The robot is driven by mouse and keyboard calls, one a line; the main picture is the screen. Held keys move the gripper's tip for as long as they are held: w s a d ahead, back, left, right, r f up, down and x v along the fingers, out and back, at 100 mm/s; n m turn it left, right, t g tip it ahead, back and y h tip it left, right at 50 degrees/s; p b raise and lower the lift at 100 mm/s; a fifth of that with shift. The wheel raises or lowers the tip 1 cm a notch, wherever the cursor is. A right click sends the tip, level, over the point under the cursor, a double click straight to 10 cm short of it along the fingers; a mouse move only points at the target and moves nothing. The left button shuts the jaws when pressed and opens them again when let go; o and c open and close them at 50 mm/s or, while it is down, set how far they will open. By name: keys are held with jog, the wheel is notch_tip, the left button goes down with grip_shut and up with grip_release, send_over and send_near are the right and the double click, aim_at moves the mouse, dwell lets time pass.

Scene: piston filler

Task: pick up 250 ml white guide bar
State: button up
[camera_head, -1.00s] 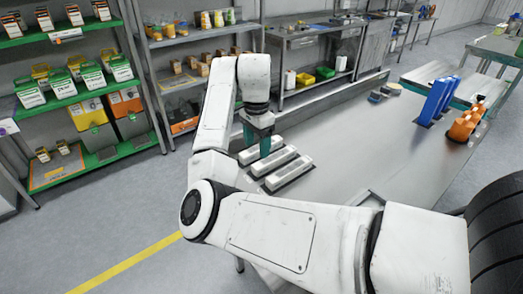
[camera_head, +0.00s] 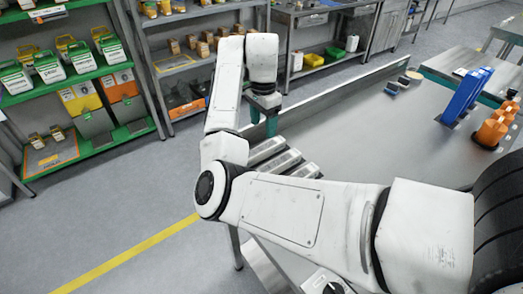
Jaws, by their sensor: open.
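Several pale grey-white guide bars lie side by side at the near left end of the steel table (camera_head: 365,135). I see a rear bar (camera_head: 266,150), a middle bar (camera_head: 279,161) and a front bar (camera_head: 306,171), which my forearm partly hides. No label is readable, so I cannot tell which is the 250 ml one. My gripper (camera_head: 264,121), with teal fingers, points down just behind and above the rear bar. It is open, and I see nothing between its fingers. Whether a finger touches a bar is unclear.
Blue upright blocks (camera_head: 468,94) and orange parts (camera_head: 495,124) stand at the right of the table. A green shelf rack (camera_head: 75,88) stands at the left. The table's middle is clear.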

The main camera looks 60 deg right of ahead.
aim_at(264, 147)
notch_tip(264, 147, down, 3)
jog(key=shift+d+f+b, duration=0.15)
jog(key=shift+b, duration=0.2)
jog(key=shift+s+f, duration=0.1)
jog(key=shift+f, duration=2.55)
grip_shut()
jog(key=shift+r, duration=0.1)
